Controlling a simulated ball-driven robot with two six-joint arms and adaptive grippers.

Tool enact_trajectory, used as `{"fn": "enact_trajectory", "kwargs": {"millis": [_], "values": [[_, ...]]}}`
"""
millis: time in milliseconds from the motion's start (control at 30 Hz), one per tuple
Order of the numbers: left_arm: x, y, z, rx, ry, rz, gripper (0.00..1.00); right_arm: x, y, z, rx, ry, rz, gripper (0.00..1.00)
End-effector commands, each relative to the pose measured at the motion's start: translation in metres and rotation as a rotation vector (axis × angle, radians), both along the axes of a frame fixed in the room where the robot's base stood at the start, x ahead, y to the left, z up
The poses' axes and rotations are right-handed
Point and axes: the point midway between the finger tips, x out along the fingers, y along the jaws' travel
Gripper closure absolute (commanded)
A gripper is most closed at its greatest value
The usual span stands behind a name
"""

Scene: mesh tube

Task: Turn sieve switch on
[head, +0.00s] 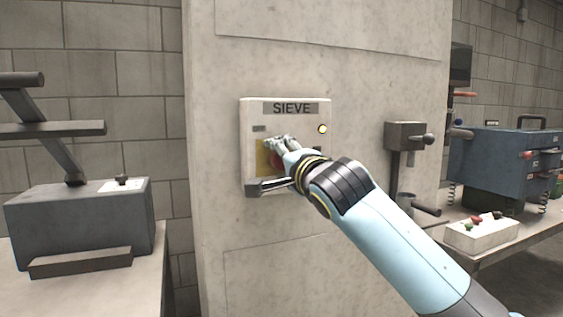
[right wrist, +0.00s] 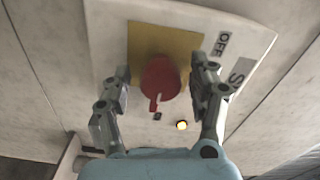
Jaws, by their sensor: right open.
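The sieve switch box (head: 248,112) is a pale panel on the concrete pillar, labelled SIEVE. Its red knob (right wrist: 160,78) sits on a yellow plate (right wrist: 146,38). In the right wrist view, the knob's pointer faces the bottom of the picture, towards a small dark mark, and an OFF label (right wrist: 223,45) is at the upper right. A bright yellow lamp (head: 322,129) is at the panel's right. My right gripper (head: 278,146) is open, one finger on each side of the knob, with gaps showing. In the head view it hides much of the knob. My left gripper is not in view.
A lever box (head: 405,136) is mounted on the pillar's right. A blue machine (head: 510,165) and a white control box (head: 482,234) stand on a bench at the right. A grey machine (head: 80,220) stands on a table at the left.

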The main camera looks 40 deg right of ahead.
Motion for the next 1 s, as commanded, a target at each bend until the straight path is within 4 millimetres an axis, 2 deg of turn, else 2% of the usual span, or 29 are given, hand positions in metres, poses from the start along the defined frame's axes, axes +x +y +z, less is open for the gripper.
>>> {"fn": "enact_trajectory", "kwargs": {"millis": [167,267,500,700,833,1000], "values": [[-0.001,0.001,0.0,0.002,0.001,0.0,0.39,-0.005,0.001,0.0,-0.001,0.0,0.001,0.39],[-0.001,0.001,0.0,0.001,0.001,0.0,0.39,-0.018,0.004,-0.001,-0.003,0.001,0.001,0.39],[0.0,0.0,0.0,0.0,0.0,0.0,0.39,-0.07,0.017,-0.001,0.0,0.003,0.002,0.39],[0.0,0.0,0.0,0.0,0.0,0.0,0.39,-0.104,0.025,-0.001,0.0,0.001,0.001,0.39],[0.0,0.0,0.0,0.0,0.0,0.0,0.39,-0.115,0.028,0.0,0.0,0.001,0.0,0.39],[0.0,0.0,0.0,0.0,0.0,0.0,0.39,-0.117,0.028,0.0,0.0,0.0,0.0,0.39]]}}
